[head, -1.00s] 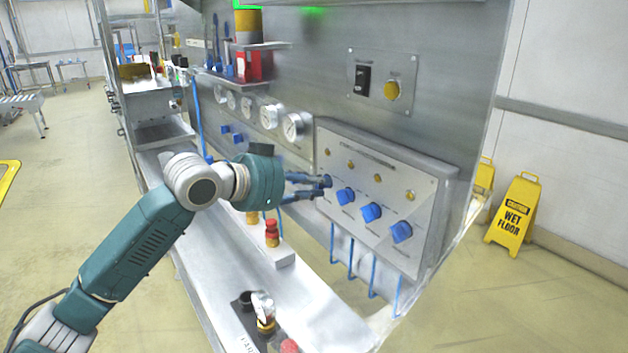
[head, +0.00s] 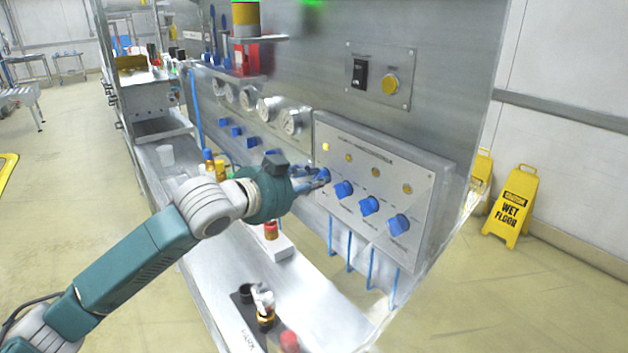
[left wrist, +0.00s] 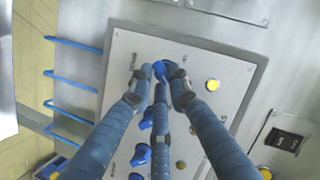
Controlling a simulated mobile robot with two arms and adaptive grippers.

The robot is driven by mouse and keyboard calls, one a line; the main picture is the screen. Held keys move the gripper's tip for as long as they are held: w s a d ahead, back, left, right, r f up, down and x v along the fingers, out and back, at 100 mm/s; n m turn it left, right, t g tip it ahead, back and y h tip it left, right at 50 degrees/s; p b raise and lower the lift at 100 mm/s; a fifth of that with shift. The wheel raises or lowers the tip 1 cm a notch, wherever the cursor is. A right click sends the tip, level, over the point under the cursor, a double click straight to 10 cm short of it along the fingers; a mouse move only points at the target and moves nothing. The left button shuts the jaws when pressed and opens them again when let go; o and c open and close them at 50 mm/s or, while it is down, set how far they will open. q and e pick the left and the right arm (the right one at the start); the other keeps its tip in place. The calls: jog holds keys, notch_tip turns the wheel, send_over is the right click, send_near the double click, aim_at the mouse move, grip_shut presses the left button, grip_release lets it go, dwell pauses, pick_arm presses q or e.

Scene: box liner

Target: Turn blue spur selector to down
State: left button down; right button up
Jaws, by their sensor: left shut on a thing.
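A grey panel (head: 425,185) on the machine wall carries a row of blue selector knobs, each below a round yellow lamp. Its labels are too small to read. My left gripper (head: 320,177) is at the leftmost knob. In the left wrist view, my left gripper's fingers (left wrist: 162,78) are closed around this blue knob (left wrist: 168,66), touching it and hiding part of it. Its exact angle is hard to tell. The other blue knobs (head: 369,205) are free. The lamp (head: 326,147) above the gripped knob looks brighter than the others. My right gripper is out of view.
A metal shelf (head: 215,275) below holds a red button (head: 271,230) and fittings. Gauges (head: 290,118) and smaller blue knobs sit left of the panel. Blue hoses (head: 349,250) hang beneath it. A yellow wet-floor sign (head: 513,205) stands right on open floor.

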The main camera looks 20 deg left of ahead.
pick_arm(q)
jog(key=shift+f, duration=0.4)
jog(key=c, duration=1.7)
grip_release()
jog(key=shift+a, duration=0.1)
jog(key=shift+o, duration=0.2)
jog(key=shift+r, duration=0.15)
jog(key=v, duration=1.2)
jog(key=shift+w+r, duration=0.1)
jog(key=shift+a, duration=0.1)
